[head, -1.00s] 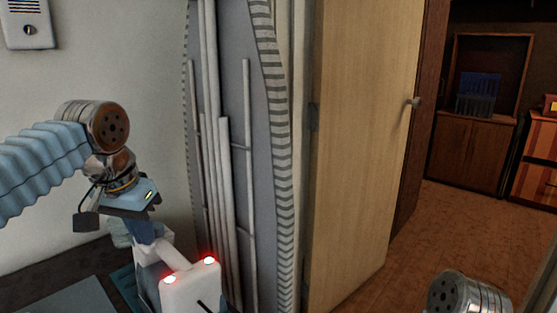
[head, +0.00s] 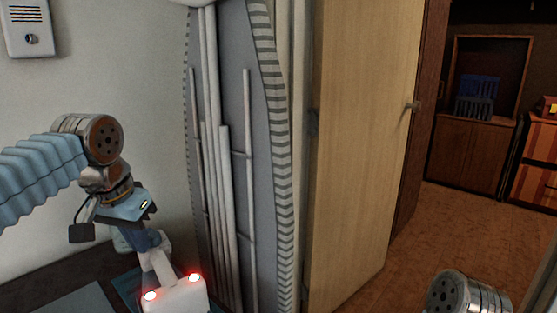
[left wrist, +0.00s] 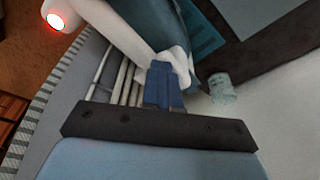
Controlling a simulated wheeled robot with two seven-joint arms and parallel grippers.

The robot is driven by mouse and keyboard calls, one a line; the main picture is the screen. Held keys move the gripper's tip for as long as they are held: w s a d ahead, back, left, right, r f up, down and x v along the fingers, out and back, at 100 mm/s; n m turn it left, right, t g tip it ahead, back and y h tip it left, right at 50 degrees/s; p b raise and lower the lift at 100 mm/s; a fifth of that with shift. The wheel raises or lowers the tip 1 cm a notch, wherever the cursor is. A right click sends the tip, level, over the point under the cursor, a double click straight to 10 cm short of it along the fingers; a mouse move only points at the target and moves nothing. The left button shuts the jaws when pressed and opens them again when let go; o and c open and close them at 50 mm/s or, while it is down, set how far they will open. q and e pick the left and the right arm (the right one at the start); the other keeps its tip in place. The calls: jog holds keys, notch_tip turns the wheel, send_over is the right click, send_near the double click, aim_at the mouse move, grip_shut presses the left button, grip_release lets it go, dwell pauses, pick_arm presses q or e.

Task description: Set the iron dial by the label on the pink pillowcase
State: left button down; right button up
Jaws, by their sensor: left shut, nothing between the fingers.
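A white appliance (head: 183,294) with two lit red lamps, which looks like the iron, stands at the bottom of the head view. The left wrist view shows its pale handle (left wrist: 118,35), one red lamp and a grey-blue body. My left gripper (head: 150,245) is over its far end. Its blue fingers (left wrist: 162,85) are shut and empty, against or just above the white part at that end; contact is unclear. I cannot make out a dial. No pink pillowcase or label shows. My right gripper is out of view; only part of that arm shows at lower right.
A grey ironing-board-like panel (head: 228,90) with pale bars stands upright behind the appliance. A wooden door (head: 362,130) stands open, with clear floor (head: 440,245) beyond.

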pick_arm(q)
jog(key=shift+w+a, duration=0.15)
jog(key=shift+a, duration=0.05)
dwell(0.4)
jog(key=shift+a, duration=0.1)
notch_tip(320, 180, up, 6)
jog(key=shift+s, duration=0.35)
dwell(0.3)
jog(key=shift+a, duration=0.1)
